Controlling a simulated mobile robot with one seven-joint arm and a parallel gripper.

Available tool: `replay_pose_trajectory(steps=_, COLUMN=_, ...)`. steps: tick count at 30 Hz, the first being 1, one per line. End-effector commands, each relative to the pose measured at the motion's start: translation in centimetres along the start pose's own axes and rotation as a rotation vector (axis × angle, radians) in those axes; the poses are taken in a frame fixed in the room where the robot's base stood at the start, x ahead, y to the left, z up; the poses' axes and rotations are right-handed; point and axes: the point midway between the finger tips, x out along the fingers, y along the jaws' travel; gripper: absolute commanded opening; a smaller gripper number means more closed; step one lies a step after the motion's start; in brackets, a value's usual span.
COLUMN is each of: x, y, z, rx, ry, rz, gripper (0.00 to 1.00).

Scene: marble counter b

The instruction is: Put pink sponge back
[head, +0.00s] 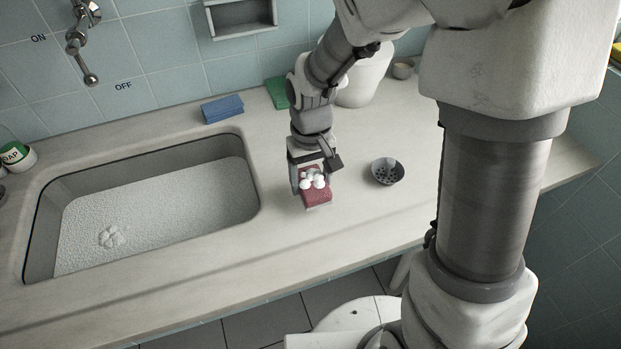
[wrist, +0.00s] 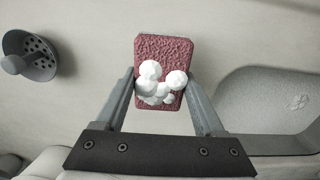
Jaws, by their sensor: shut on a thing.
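The pink sponge (head: 317,196) is in my gripper, over the counter between the sink and the dark strainer. In the wrist view the sponge (wrist: 177,50) is a dark pink block with several white foam blobs on its face. My gripper (head: 310,180) is shut on it, with one finger at each long side; the wrist view shows both fingers (wrist: 160,92) against its edges. I cannot tell whether the sponge's underside touches the counter.
The sink (head: 250,170) full of white foam lies to the left. A dark strainer (head: 387,172) sits to the right. A blue sponge (head: 222,108) and a green sponge (head: 277,92) are by the tiled back wall. A white container (head: 365,82) stands behind my arm. The front counter is clear.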

Motion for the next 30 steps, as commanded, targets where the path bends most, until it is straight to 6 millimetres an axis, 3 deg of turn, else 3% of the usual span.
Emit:
replay_pose_trajectory(steps=4, x=2.4, y=0.0, z=0.0, rx=-0.001, ry=-0.002, rz=0.000, gripper=0.10)
replay_pose_trajectory(steps=16, x=3.0, y=0.0, z=0.0, rx=0.000, ry=0.000, rz=0.000, gripper=0.10)
replay_pose_trajectory(steps=17, x=2.8, y=0.0, z=0.0, rx=0.000, ry=0.000, rz=0.000, gripper=0.76)
replay_pose_trajectory(steps=18, x=2.8, y=0.0, z=0.0, rx=0.000, ry=0.000, rz=0.000, gripper=0.84)
replay_pose_trajectory(steps=21, x=2.8, y=0.0, z=0.0, rx=0.000, ry=0.000, rz=0.000, gripper=1.00)
replay_pose_trajectory(steps=30, x=2.4, y=0.0, z=0.0, rx=0.000, ry=0.000, rz=0.000, gripper=1.00)
